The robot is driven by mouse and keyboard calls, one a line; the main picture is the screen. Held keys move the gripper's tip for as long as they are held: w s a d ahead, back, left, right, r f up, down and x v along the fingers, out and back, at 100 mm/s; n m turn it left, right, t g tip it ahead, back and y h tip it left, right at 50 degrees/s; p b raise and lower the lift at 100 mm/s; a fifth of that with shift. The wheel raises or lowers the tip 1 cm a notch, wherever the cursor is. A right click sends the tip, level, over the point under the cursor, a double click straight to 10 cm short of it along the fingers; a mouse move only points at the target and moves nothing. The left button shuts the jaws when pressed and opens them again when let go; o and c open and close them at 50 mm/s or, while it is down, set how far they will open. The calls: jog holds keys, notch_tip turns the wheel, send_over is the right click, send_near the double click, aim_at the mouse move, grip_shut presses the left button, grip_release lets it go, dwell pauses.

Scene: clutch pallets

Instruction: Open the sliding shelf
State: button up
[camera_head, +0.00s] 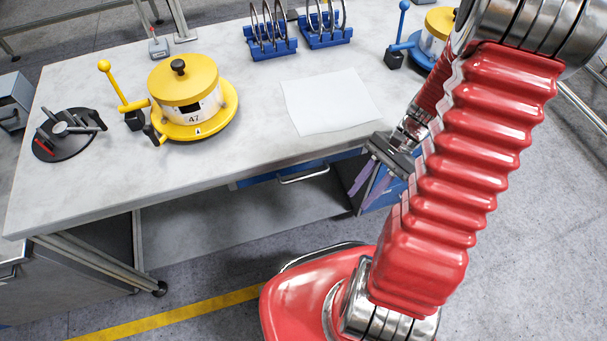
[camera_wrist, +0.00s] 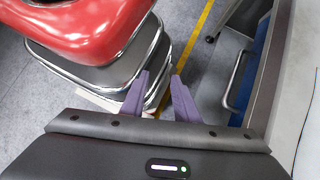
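The sliding shelf (camera_head: 258,180) shows as a blue front just under the table's front edge, with a metal bar handle (camera_head: 303,176). It looks shut, close in under the tabletop. In the wrist view, the handle (camera_wrist: 234,82) is at the right, beside a strip of the blue front (camera_wrist: 262,45). My gripper (camera_head: 368,184) is right of the handle in the head view and apart from it. Its purple fingers (camera_wrist: 160,82) are spread with nothing between them. My arm hides part of the area to the right.
The tabletop (camera_head: 250,120) holds a yellow round device (camera_head: 185,85), a black round fixture (camera_head: 68,135), blue racks with rings (camera_head: 270,45) and a white sheet (camera_head: 330,103). A blue cabinet (camera_head: 382,190) stands under the right side. Floor in front is clear, with a yellow line (camera_head: 165,318).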

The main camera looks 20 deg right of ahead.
notch_tip(320, 180, down, 5)
jog(key=m+t+y, duration=0.1)
jog(key=m+y, duration=0.3)
jog(key=m, duration=0.2)
jog(key=m+t+y, duration=0.6)
jog(key=m+t, duration=0.3)
jog(key=m, duration=0.9)
send_near(305, 178)
jog(key=d, duration=0.4)
jog(key=shift+s+a+f, duration=0.15)
jog(key=shift+s+f, duration=0.25)
jog(key=shift+s, duration=0.1)
jog(key=x, duration=1.3)
jog(key=shift+w+a, duration=0.2)
jog(key=shift+a, duration=0.15)
jog(key=shift+c, duration=0.3)
grip_shut()
